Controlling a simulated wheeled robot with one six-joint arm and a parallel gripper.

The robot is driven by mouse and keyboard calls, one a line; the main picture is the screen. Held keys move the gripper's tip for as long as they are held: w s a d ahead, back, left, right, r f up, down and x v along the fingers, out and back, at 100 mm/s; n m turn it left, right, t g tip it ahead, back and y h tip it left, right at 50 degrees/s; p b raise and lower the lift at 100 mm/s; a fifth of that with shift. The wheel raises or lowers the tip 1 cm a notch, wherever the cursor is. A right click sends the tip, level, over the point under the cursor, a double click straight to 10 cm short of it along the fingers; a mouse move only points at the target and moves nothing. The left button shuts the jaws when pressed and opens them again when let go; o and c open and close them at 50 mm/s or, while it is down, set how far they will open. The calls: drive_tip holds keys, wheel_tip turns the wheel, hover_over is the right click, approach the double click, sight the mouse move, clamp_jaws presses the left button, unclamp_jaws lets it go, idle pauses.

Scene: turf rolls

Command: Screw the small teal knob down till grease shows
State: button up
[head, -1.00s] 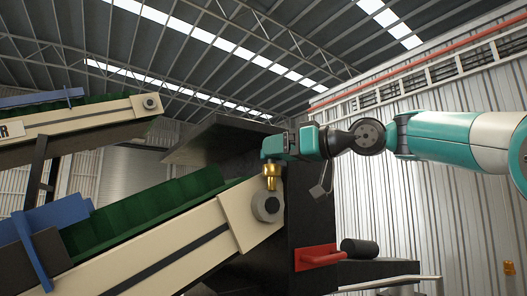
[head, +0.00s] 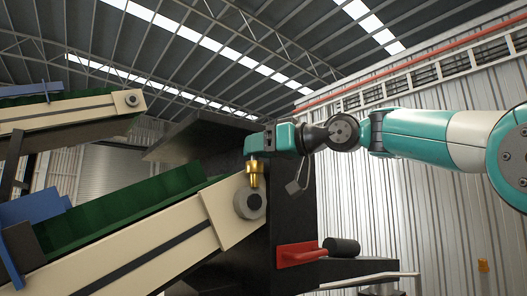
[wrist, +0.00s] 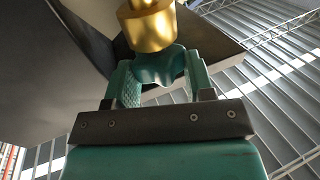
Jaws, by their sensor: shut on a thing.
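The brass grease cup (head: 254,173) stands upright at the upper end of the lower conveyor, just above its round grey roller end (head: 249,204). My gripper (head: 257,150) is directly over the cup in the head view and hides its top. In the wrist view, the fingers of my gripper (wrist: 163,72) are closed around the small teal knob (wrist: 165,62), with the brass cup (wrist: 150,27) right beyond it. The knob's colour is close to that of the fingers, so its outline is hard to separate. I see no grease in either view.
The lower conveyor's cream side frame (head: 150,258) slopes up to the cup. A dark machine housing (head: 290,215) stands right behind it. A red bracket (head: 297,256) and a black roller (head: 342,247) stick out lower right. A second conveyor (head: 75,108) is at the upper left.

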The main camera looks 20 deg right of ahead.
drive_tip(key=m+h+b, duration=0.1)
drive_tip(key=m+t+h+b, duration=0.1)
drive_tip(key=shift+s+a+f+t+h+b, duration=0.2)
drive_tip(key=shift+a+t+h+b, duration=0.1)
drive_tip(key=shift+b, duration=0.1)
drive_tip(key=shift+a+m+t+h+b, duration=0.2)
drive_tip(key=shift+m+t+h+b, duration=0.5)
drive_tip(key=shift+h, duration=0.4)
drive_tip(key=m+h, duration=0.2)
drive_tip(key=h, duration=0.1)
drive_tip(key=m+h, duration=0.1)
drive_tip(key=h, duration=0.1)
drive_tip(key=shift+a+r+m+t, duration=0.3)
drive_tip(key=shift+t, duration=0.1)
drive_tip(key=m+h+p, duration=0.1)
drive_tip(key=h, duration=0.1)
drive_tip(key=m+h+p, duration=0.1)
drive_tip(key=h+p, duration=0.1)
drive_tip(key=m+h+p, duration=0.2)
drive_tip(key=shift+w+a+r+g+h, duration=0.1)
drive_tip(key=shift+a+r+g+h, duration=0.2)
drive_tip(key=shift+g+h, duration=0.1)
drive_tip(key=m+g+h+p, duration=0.1)
drive_tip(key=m+h+p, duration=0.1)
drive_tip(key=shift+h+p, duration=0.35)
drive_tip(key=shift+h, duration=0.05)
drive_tip(key=shift+w+f+m+g+h+p, duration=0.1)
drive_tip(key=shift+m+g+h+p, duration=0.5)
drive_tip(key=shift+h+p, duration=0.1)
